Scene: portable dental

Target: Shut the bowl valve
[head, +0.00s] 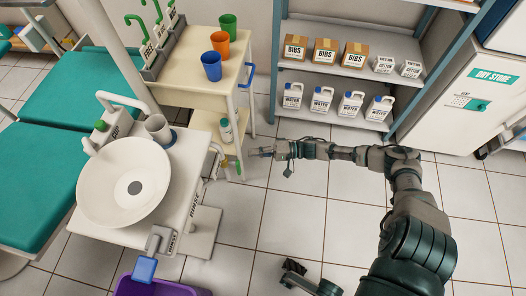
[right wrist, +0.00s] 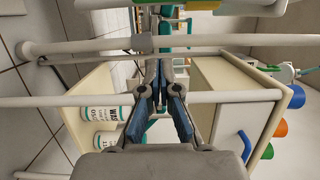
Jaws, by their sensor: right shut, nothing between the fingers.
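The rinse bowl (head: 105,200) is a round white basin with a grey drain, on a white stand at the left of the head view. White pipework (head: 217,152) shows at the stand's right side, with small yellow and green parts; which part is the bowl valve I cannot tell. My right gripper (head: 262,152) points left, just right of this pipework and apart from it as far as I can see. In the right wrist view its blue-padded fingers (right wrist: 160,85) are together and empty. A dark part of my left gripper seems to show at the bottom edge, its fingers unclear.
A cream cart (head: 190,70) with coloured cups (head: 219,42) stands behind the gripper. Its lower shelf holds labelled bottles (right wrist: 104,114). White bars (right wrist: 200,97) cross the wrist view near the fingers. Tiled floor is clear centrally.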

